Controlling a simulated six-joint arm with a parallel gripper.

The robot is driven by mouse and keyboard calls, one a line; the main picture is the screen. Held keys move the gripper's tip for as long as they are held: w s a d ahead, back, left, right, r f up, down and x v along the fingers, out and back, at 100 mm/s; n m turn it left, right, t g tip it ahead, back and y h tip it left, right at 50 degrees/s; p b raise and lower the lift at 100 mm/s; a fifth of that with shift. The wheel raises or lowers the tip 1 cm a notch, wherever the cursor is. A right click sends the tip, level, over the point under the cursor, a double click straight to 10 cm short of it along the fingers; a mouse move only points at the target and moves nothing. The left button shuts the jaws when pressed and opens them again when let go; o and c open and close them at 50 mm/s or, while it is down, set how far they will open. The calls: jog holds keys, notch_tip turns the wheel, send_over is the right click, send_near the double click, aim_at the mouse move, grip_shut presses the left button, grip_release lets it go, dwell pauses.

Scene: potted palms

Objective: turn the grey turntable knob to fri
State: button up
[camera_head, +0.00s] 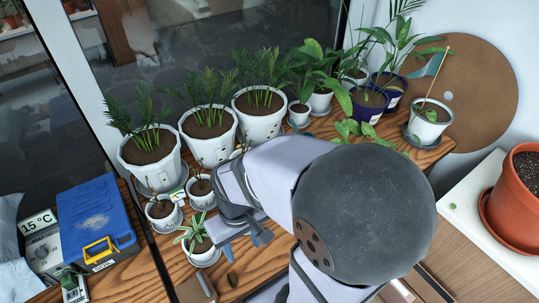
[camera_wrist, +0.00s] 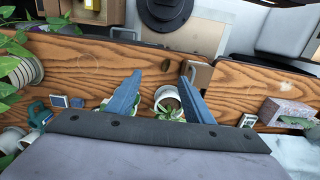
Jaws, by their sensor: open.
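I cannot pick out a grey turntable knob or any day lettering for certain in either view; my arm covers part of the table in the head view. My gripper (camera_head: 245,250) is over the wooden table (camera_head: 255,280), close to a small white pot with a spiky plant (camera_head: 197,240). In the wrist view my gripper (camera_wrist: 161,70) has its two blue-grey fingers spread, with nothing held between them. A white pot with a plant (camera_wrist: 167,98) shows between the fingers, partly hidden by the gripper body.
Large white palm pots (camera_head: 208,135) line the table's back. A blue box (camera_head: 95,222) is at left and a terracotta pot (camera_head: 515,195) at right. A cardboard box (camera_wrist: 197,72) is beside the right finger. Bare wood (camera_wrist: 100,65) lies left of the fingers.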

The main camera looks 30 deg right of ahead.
jog(key=w+d+f+m+t+y+b, duration=0.3)
jog(key=w+d+f+m+t+b, duration=0.15)
jog(key=w+f+b, duration=0.7)
jog(key=w+d+f+m+t+h+b, duration=0.1)
jog(key=w+d+f+t+h+b, duration=0.1)
jog(key=d+f+b, duration=0.35)
jog(key=w+d+f+m+t+h+b, duration=0.1)
jog(key=d+f+h+b, duration=0.1)
jog(key=d+b, duration=0.65)
jog(key=w+d+f+m+t+h+b, duration=0.2)
jog(key=d+f+b, duration=0.1)
jog(key=d, duration=0.8)
jog(key=w+d+f+n+t+b, duration=0.1)
jog(key=w+d+f+b, duration=0.1)
jog(key=w+b, duration=0.2)
jog(key=w+d+f+n+t+b, duration=0.1)
jog(key=w+d+f+n+b, duration=0.1)
jog(key=w+b, duration=0.3)
jog(key=w+d+f+n+t+b, duration=0.1)
jog(key=w+d+f+n+b, duration=0.1)
jog(key=w, duration=0.4)
jog(key=shift+f+t+b, duration=0.25)
jog(key=shift+f+b, duration=0.45)
jog(key=shift+b, duration=0.5)
jog(key=shift+w+n+y, duration=0.3)
jog(key=shift+w+n, duration=0.15)
jog(key=shift+w, duration=0.1)
